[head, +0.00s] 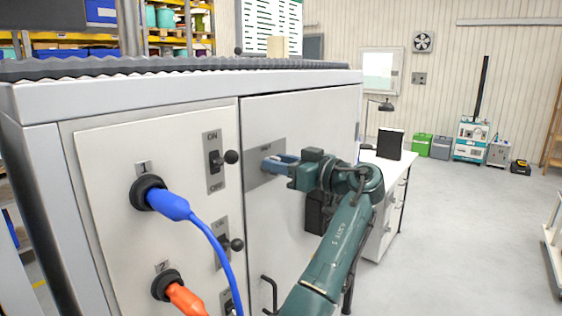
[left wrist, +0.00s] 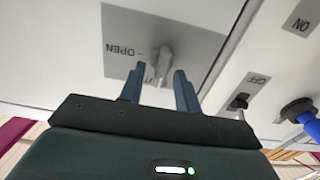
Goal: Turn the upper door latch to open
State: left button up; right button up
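The upper door latch (left wrist: 165,54) is a small grey lever on a grey plate (left wrist: 205,50) on the white cabinet door. The plate carries the word OPEN; other lettering is partly covered. In the head view the plate (head: 252,176) shows, but the latch is hidden behind my fingers. My left gripper (left wrist: 159,70) has its two blue fingers apart, one on each side of the lever, with gaps visible. In the head view my left gripper (head: 268,164) is right at the plate. My right gripper is in neither view.
Left of the door (head: 300,115) is a panel with ON/OFF switches (head: 215,161), a blue plug (head: 168,204) with its cable and an orange plug (head: 185,299). A dark handle (head: 270,293) sits lower on the door. A white desk (head: 398,168) stands to the right.

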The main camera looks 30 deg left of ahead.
pick_arm(q)
jog(key=shift+c, duration=0.3)
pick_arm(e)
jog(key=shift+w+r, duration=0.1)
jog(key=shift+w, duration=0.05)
pick_arm(q)
jog(key=c, duration=0.6)
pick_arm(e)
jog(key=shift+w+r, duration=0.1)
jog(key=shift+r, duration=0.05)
pick_arm(q)
jog(key=shift+m, duration=0.3)
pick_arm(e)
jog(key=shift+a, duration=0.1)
pick_arm(q)
jog(key=m+p, duration=0.1)
jog(key=m, duration=0.4)
jog(key=m+p, duration=0.2)
jog(key=m, duration=0.4)
jog(key=w+f+m+p, duration=0.1)
jog(key=m+p, duration=0.1)
jog(key=m, duration=0.4)
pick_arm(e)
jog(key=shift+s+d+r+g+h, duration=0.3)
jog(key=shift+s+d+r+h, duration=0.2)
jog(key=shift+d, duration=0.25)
pick_arm(q)
jog(key=shift+f+m, duration=0.1)
jog(key=shift+m, duration=0.3)
